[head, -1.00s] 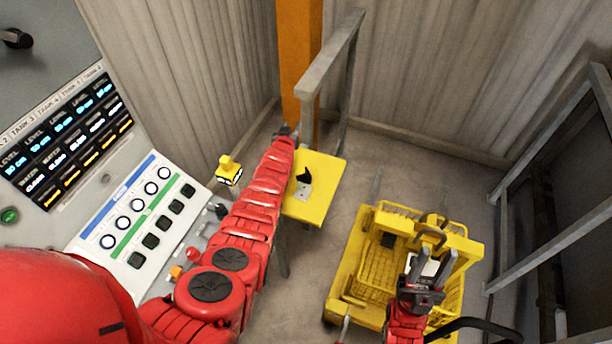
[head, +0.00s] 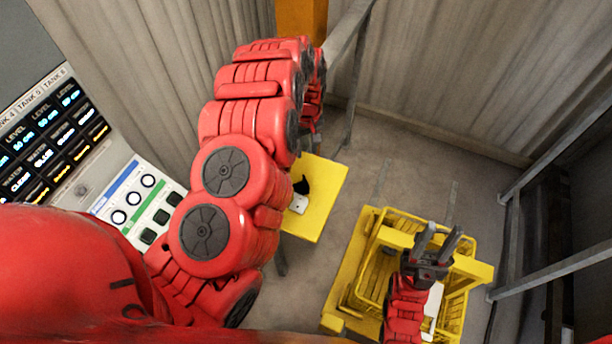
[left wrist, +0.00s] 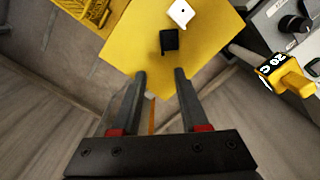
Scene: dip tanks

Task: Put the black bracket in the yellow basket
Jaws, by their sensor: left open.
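The black bracket (head: 301,186) lies on the yellow table top (head: 325,205), partly hidden by my left arm in the head view. In the left wrist view the black bracket (left wrist: 169,41) lies just beyond the fingertips of my left gripper (left wrist: 160,74), which is open and empty, fingers pointing at the table. In the head view my left arm mostly hides that gripper. The yellow basket (head: 373,272) stands at the lower right in the head view. My right gripper (head: 440,235) is open, in front of the basket, with nothing between its fingers.
A white bracket (head: 299,204) lies beside the black one on the table. A grey railing (head: 350,60) and orange post (head: 300,15) stand behind. A control panel (head: 140,200) is at the left. A yellow handle marked "20 C" (left wrist: 280,74) is right of the table in the wrist view.

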